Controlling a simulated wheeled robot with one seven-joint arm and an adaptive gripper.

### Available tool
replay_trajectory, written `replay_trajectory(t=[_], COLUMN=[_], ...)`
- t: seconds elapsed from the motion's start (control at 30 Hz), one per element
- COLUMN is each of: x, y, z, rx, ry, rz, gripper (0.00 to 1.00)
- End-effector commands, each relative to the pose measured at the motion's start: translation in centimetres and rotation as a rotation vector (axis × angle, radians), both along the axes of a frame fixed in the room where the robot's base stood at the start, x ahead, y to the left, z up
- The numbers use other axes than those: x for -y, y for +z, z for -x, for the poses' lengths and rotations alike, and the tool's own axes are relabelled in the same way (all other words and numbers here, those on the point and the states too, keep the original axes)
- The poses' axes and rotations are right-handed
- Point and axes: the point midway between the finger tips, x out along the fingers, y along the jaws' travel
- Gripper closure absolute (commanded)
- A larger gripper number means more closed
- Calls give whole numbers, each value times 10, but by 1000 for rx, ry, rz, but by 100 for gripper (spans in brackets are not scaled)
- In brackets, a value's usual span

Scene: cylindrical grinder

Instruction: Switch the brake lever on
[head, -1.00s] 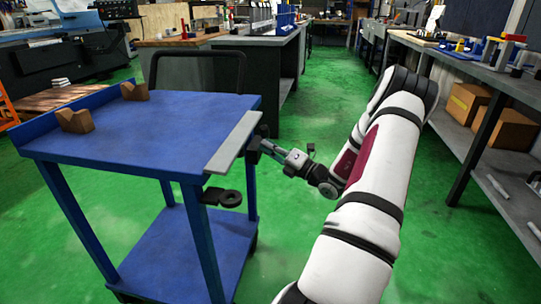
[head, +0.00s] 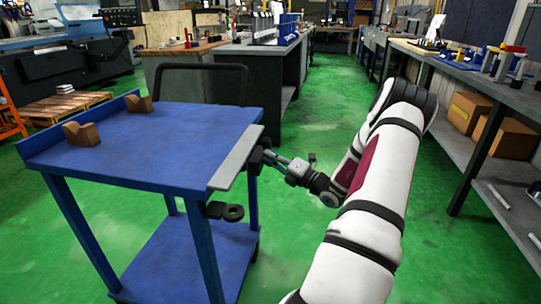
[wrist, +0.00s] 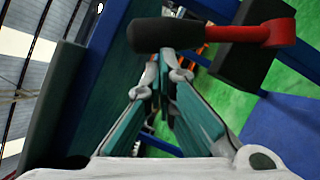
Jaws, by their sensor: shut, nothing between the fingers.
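The brake lever shows in the wrist view as a red arm (wrist: 236,33) with a thick black handle (wrist: 165,36), lying across the top of the picture. The arm's right end meets a dark block (wrist: 246,62). My gripper (wrist: 163,72) is shut and empty, its fingertips just below the handle in the picture; I cannot tell whether they touch it. In the head view my gripper (head: 268,157) is at the right edge of the blue cart (head: 170,150), beside its grey strip (head: 236,158). The lever cannot be made out clearly there.
Two brown V-shaped blocks (head: 82,134) stand on the cart top. A black ring-shaped part (head: 225,211) sticks out below the cart's right front corner. A long workbench (head: 470,70) with boxes beneath runs along the right. The green floor between is clear.

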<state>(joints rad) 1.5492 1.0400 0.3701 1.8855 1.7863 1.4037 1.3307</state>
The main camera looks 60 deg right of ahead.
Motion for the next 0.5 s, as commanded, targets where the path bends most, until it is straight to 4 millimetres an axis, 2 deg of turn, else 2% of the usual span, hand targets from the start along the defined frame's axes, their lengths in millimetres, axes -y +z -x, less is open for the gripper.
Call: replay_trajectory(t=[0.5], x=[17], y=[23], z=[-6], rx=[-68], ry=[-1], rz=[-166], gripper=[100])
